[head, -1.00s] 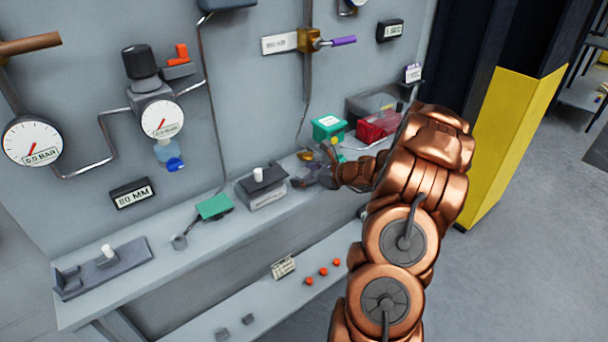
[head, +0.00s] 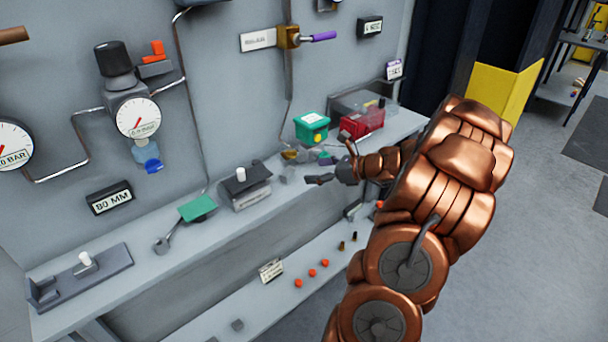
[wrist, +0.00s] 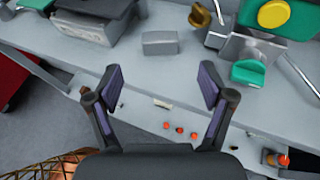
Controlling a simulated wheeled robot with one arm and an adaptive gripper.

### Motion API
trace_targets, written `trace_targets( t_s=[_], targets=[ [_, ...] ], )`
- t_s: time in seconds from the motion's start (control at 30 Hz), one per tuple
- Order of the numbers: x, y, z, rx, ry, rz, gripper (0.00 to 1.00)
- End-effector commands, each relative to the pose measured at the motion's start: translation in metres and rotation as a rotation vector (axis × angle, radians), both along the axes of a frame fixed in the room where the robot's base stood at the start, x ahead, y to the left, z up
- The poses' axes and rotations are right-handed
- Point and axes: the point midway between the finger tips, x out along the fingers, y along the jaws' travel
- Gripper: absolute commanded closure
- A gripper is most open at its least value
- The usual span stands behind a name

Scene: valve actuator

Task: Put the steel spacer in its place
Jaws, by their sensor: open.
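A plain grey metal block (wrist: 160,42), which looks like the steel spacer, sits on the bench top in the wrist view. In the head view it appears as a small grey shape (head: 287,174), partly crowded by nearby parts. My gripper (wrist: 160,82) is open and empty, its two fingers spread in front of the block and apart from it. In the head view my gripper (head: 321,170) is at the bench's front edge, right of the block. I cannot tell which spot is the spacer's place.
A grey box with a dark lid (head: 245,185) stands left of the block. A green box with a yellow button (head: 311,128) and a red box (head: 362,121) stand behind and right. A lower shelf (head: 205,318) holds orange pieces (head: 312,273) and small grey blocks.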

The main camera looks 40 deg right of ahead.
Motion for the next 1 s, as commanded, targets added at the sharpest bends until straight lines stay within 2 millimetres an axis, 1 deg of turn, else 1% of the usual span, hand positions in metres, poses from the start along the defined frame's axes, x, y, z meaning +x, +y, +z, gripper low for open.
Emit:
trace_targets(
  t_s=[0.1, 0.33, 0.4, 0.47, 0.57, 0.6, 0.63, 0.67, 0.7, 0.73, 0.77, 0.8, 0.87, 0.9, 0.97, 1.0],
  targets=[
    [-0.01, -0.004, 0.003, 0.0, 0.0, -0.001, 0.19],
    [-0.014, -0.004, 0.006, 0.002, 0.001, 0.002, 0.19],
    [-0.012, 0.002, 0.008, -0.009, 0.002, 0.023, 0.19],
    [-0.008, 0.017, 0.011, -0.031, 0.003, 0.063, 0.19],
    [0.0, 0.061, 0.021, -0.105, 0.005, 0.193, 0.19],
    [0.002, 0.085, 0.025, -0.143, 0.005, 0.264, 0.19],
    [0.003, 0.104, 0.027, -0.173, 0.007, 0.322, 0.19],
    [0.002, 0.124, 0.03, -0.207, 0.007, 0.383, 0.19],
    [0.0, 0.149, 0.033, -0.252, 0.006, 0.464, 0.19],
    [-0.002, 0.167, 0.034, -0.284, 0.004, 0.523, 0.19],
    [-0.006, 0.184, 0.036, -0.319, 0.002, 0.584, 0.19],
    [-0.011, 0.206, 0.039, -0.365, -0.003, 0.662, 0.19],
    [-0.022, 0.238, 0.04, -0.43, -0.01, 0.78, 0.19],
    [-0.031, 0.257, 0.041, -0.474, -0.015, 0.858, 0.19],
    [-0.046, 0.284, 0.041, -0.537, -0.024, 0.975, 0.19],
    [-0.057, 0.3, 0.042, -0.581, -0.032, 1.051, 0.19]
  ],
)
